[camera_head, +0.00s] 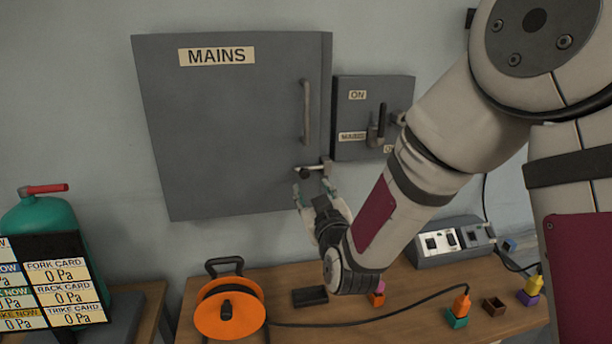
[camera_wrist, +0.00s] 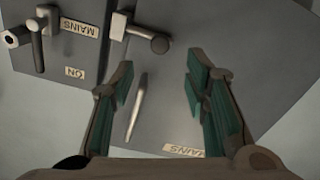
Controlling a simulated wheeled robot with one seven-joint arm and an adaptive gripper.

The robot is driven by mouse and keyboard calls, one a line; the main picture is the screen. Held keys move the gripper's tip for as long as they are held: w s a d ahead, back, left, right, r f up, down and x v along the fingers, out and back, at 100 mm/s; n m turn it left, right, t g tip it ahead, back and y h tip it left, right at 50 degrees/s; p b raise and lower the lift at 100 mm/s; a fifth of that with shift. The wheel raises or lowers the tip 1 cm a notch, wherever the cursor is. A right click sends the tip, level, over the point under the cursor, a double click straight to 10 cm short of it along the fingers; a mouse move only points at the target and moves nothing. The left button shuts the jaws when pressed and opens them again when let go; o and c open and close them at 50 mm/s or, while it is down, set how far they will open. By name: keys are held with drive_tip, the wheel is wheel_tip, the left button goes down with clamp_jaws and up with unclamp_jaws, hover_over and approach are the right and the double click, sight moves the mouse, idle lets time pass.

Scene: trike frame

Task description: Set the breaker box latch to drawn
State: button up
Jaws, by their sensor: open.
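The grey breaker box (camera_head: 235,130) marked MAINS hangs on the wall with its door shut. Its latch (camera_head: 314,169) is a small bolt with a round knob at the door's lower right edge. In the wrist view the latch (camera_wrist: 143,36) shows upside down, lying across the seam between door and frame. My gripper (camera_head: 313,191) is just below the latch, with its fingers pointing up at it. In the wrist view my gripper (camera_wrist: 162,80) is open and empty. The knob lies beyond the fingertips, roughly between them, and looks apart from both.
A vertical door handle (camera_head: 306,112) stands out above the latch. A smaller switch box (camera_head: 372,117) with a lever is close on the right. Below, the wooden bench (camera_head: 365,318) holds an orange cable reel (camera_head: 229,309), a dark tray and coloured plugs.

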sight(305, 175)
drive_tip(key=x, duration=0.8)
drive_tip(key=shift+w+a, duration=0.1)
drive_tip(key=shift+w, duration=0.3)
drive_tip(key=shift+c, duration=0.2)
clamp_jaws()
